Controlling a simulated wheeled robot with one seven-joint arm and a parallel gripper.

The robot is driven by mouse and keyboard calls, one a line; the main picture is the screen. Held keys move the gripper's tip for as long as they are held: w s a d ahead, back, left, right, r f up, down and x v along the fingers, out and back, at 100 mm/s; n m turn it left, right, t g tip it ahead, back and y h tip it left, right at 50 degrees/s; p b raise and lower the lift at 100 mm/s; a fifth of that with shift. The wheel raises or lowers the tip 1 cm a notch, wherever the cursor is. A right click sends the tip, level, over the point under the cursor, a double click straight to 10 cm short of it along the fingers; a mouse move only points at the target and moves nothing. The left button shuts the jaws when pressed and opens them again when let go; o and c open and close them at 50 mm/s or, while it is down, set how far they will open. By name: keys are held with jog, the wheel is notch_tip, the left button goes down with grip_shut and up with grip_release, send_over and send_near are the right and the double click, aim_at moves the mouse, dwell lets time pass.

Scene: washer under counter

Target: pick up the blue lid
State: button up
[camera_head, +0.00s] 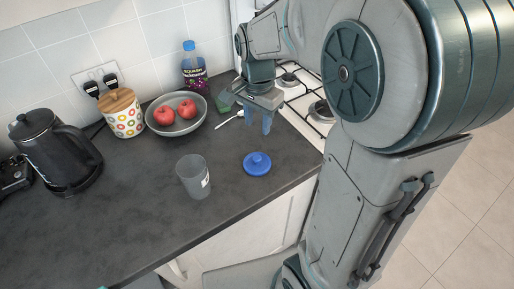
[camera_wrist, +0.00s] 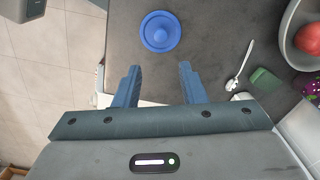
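A grey cup (camera_head: 194,177) stands left of the lid. A bowl (camera_head: 176,128) with red apples, a bottle (camera_head: 194,66), a spoon (camera_head: 230,118) and a green sponge (camera_head: 225,103) are farther back. A gas hob (camera_head: 300,98) is at right. Counter around the lid is clear.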

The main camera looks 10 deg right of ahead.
jog(key=w+f, duration=0.1)
send_over(258, 157)
jog(key=shift+m, duration=0.4)
jog(key=f, duration=0.8)
jog(key=shift+w, duration=0.2)
jog(key=shift+s+a+f+p, duration=0.15)
jog(key=shift+f+p, duration=0.2)
jog(key=shift+f, duration=1.1)
jog(key=shift+s+d+f+p, duration=0.1)
jog(key=shift+f+p, duration=0.2)
jog(key=shift+f, duration=1.1)
jog(key=c, duration=0.8)
